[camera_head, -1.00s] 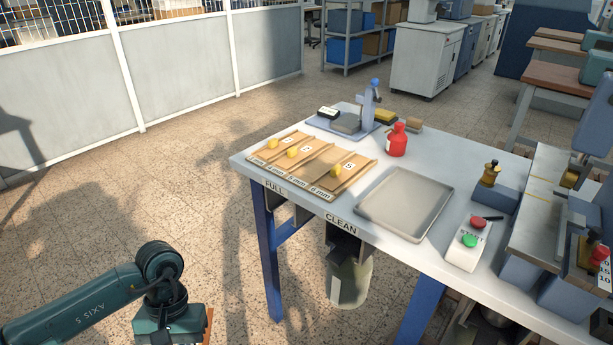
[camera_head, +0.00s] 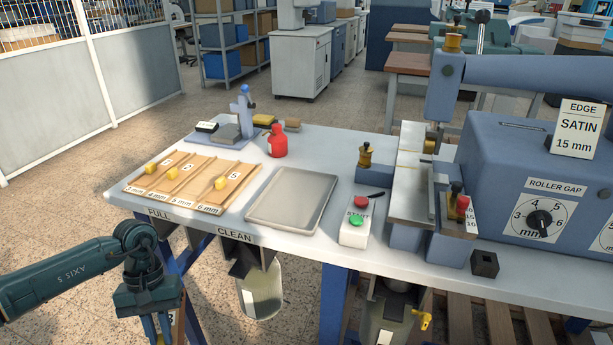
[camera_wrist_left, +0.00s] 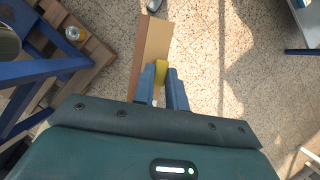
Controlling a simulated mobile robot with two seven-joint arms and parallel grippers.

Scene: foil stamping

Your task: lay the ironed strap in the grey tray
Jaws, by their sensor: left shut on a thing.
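The grey tray (camera_head: 292,198) lies flat on the table, empty, in the head view. My left gripper (camera_head: 163,328) is low at the left, in front of the table and below its top, at the bottom edge of the head view. In the left wrist view my left gripper (camera_wrist_left: 163,90) is shut on a yellow knob (camera_wrist_left: 161,72). The knob sits by a flat tan and brown wooden board (camera_wrist_left: 154,42), which hangs over the floor. I cannot make out the ironed strap in any view. My right gripper is not in view.
A wooden rack (camera_head: 190,182) with yellow-knobbed pieces and millimetre labels stands left of the tray. A red bottle (camera_head: 277,143) is behind the tray. A START button box (camera_head: 355,222) and a blue roller machine (camera_head: 515,180) stand to the right. Table legs are near the gripper.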

